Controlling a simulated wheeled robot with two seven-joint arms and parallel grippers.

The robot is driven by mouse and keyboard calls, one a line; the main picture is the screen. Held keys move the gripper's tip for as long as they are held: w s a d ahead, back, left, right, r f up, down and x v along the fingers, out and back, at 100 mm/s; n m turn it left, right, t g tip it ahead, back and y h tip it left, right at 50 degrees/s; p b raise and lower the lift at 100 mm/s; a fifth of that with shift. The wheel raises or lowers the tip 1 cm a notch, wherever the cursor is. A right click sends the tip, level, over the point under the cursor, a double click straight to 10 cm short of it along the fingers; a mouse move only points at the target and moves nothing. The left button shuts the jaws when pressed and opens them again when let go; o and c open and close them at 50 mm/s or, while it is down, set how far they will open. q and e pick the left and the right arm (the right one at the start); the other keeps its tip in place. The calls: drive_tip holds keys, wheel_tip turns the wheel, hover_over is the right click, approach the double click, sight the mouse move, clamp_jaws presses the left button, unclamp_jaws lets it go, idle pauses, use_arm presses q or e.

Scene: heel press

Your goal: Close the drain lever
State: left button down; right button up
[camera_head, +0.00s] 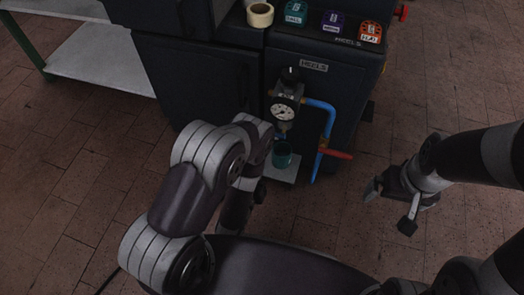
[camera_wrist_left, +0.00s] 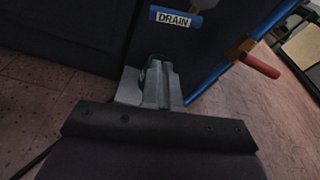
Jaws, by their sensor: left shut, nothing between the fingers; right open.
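A red lever (camera_head: 336,154) sticks out to the right from the lower part of a blue pipe (camera_head: 329,120) on the front of the dark machine. In the left wrist view the red lever (camera_wrist_left: 260,66) shows at the upper right, beside a brass-coloured fitting. A DRAIN label (camera_wrist_left: 175,19) on a blue backing is at the top of that view. My left gripper (camera_wrist_left: 158,72) is shut and empty, below the label and left of the red lever, apart from it. My right gripper (camera_head: 390,205) is open and empty, right of the lever.
A pressure gauge (camera_head: 283,113) sits on the machine (camera_head: 198,80). A teal cup (camera_head: 282,154) stands below it on a pale plate. A shelf (camera_head: 100,60) stands at left. Brick floor around my right gripper is clear.

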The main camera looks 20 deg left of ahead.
use_arm(q)
drive_tip(key=w+r+b, duration=0.1)
drive_tip(key=w+b, duration=0.2)
drive_tip(key=w, duration=0.4)
drive_tip(key=shift+w+r, duration=0.15)
drive_tip(key=shift+w, duration=0.25)
use_arm(e)
wheel_tip(320, 180, down, 4)
drive_tip(key=shift+r, duration=0.1)
